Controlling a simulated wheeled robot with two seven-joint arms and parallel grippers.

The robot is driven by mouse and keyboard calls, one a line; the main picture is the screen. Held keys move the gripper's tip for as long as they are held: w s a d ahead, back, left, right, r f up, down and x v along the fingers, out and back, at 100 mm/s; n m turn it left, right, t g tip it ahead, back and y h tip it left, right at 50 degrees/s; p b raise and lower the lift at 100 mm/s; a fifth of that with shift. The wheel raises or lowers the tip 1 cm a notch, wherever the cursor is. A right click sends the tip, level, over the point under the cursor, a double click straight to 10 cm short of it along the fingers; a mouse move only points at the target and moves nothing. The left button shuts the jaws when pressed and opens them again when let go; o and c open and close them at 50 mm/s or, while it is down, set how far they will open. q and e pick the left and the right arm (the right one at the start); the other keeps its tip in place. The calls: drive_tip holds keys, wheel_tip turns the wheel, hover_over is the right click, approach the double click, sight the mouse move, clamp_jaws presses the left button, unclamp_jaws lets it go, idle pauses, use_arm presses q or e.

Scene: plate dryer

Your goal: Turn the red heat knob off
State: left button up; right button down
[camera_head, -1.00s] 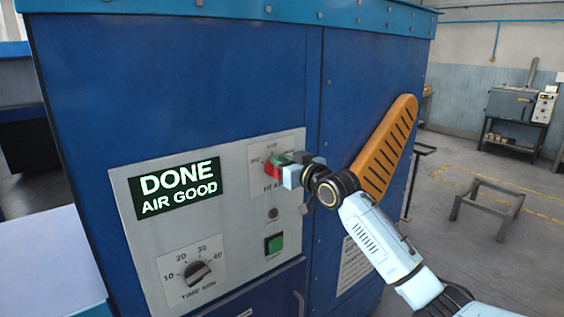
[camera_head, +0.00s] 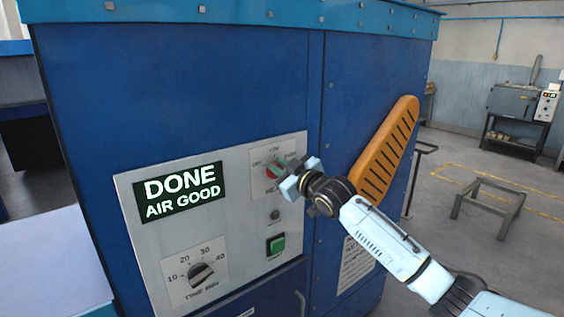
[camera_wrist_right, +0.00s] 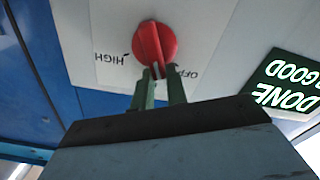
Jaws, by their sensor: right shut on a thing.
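The red heat knob (camera_wrist_right: 155,42) sits on a pale plate at the upper right of the grey control panel. In the head view the knob (camera_head: 271,172) is small and partly covered by my gripper. In the wrist view my right gripper (camera_wrist_right: 158,76) has its green fingers close together on the knob's raised ridge. The right gripper also shows in the head view (camera_head: 282,170), tilted at the knob. HIGH and OFF labels lie on either side of the fingers in the wrist view; which label the knob points to I cannot tell. My left gripper is out of view.
The panel also carries a DONE AIR GOOD display (camera_head: 181,191), a black time knob (camera_head: 200,274) and a green button (camera_head: 276,245). An orange slotted guard (camera_head: 387,150) stands out from the blue cabinet, close to my right arm.

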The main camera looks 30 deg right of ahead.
drive_tip(key=shift+a+f+n+p, duration=0.2)
drive_tip(key=shift+n+p, duration=0.15)
drive_tip(key=shift+n, duration=0.8)
drive_tip(key=shift+a+f+n+p, duration=0.15)
drive_tip(key=shift+a+n+p, duration=0.15)
drive_tip(key=shift+n, duration=0.9)
drive_tip(key=shift+a+f+n+p, duration=0.2)
drive_tip(key=shift+n+p, duration=0.2)
drive_tip(key=shift+n, duration=0.75)
drive_tip(key=c, duration=1.4)
unclamp_jaws()
drive_tip(key=shift+s+d+f, duration=0.1)
drive_tip(key=shift+s, duration=0.05)
drive_tip(key=s+d+b, duration=0.1)
drive_tip(key=s+b, duration=0.2)
drive_tip(key=s, duration=1)
